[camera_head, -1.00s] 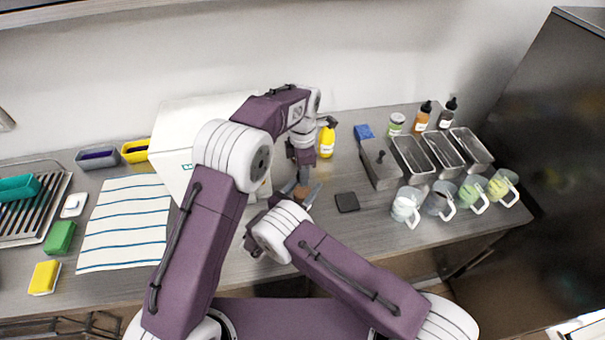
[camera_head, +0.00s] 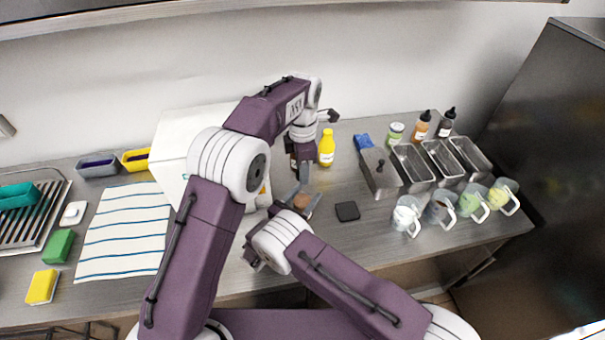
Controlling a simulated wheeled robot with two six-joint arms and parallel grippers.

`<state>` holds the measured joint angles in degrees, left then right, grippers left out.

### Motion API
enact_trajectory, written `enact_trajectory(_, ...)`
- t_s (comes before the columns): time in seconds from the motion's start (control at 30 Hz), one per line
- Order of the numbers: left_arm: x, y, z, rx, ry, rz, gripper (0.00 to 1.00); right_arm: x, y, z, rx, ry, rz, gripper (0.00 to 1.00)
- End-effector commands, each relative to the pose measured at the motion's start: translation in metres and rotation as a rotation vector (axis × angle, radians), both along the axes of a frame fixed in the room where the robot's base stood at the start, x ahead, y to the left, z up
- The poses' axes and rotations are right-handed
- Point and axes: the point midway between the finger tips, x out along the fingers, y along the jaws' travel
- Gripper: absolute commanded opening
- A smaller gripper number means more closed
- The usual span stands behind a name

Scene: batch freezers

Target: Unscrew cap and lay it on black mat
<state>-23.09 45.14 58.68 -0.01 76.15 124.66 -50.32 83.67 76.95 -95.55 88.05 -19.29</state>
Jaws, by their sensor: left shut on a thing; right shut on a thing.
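A small jar (camera_head: 301,201) with a round brown top stands at the middle of the counter, partly covered by my grippers. My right gripper (camera_head: 312,206) reaches in from below and is shut on the jar, with a grey finger along its right side. My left gripper (camera_head: 303,176) points down just above the jar, shut on what seems to be its cap. The cap is too small and too covered to make out clearly. The black mat (camera_head: 347,211) lies bare and flat to the right of the jar.
A yellow bottle (camera_head: 326,148) stands behind the jar. A white box (camera_head: 172,150) is at the left behind my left arm. A grey container (camera_head: 380,172), metal trays (camera_head: 412,163) and several pitchers (camera_head: 406,217) stand at the right. A striped towel (camera_head: 125,230) lies at the left.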

Motion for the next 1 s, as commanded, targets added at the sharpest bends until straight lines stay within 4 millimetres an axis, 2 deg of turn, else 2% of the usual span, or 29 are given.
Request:
enact_trajectory(0.07, 0.000, 0.000, 0.000, 0.000, 0.000, 0.000, 0.00, 0.000, 0.000, 0.000, 0.000, 0.000, 0.000, 0.00)
enact_trajectory(0.1, 0.000, 0.000, 0.000, 0.000, 0.000, 0.000, 0.00, 0.000, 0.000, 0.000, 0.000, 0.000, 0.000, 0.61)
enact_trajectory(0.17, 0.000, 0.000, 0.000, 0.000, 0.000, 0.000, 0.00, 0.000, 0.000, 0.000, 0.000, 0.000, 0.000, 0.77)
enact_trajectory(0.57, 0.000, 0.000, -0.001, 0.000, 0.000, 0.000, 0.00, -0.005, 0.004, 0.000, 0.000, 0.000, 0.002, 0.78)
enact_trajectory(0.67, 0.000, 0.000, -0.002, 0.000, 0.000, 0.000, 0.00, -0.018, 0.014, 0.000, 0.000, 0.000, 0.004, 0.78)
enact_trajectory(1.0, 0.000, 0.000, -0.017, 0.000, 0.000, 0.000, 0.00, -0.081, 0.055, -0.003, 0.000, -0.001, 0.004, 0.78)
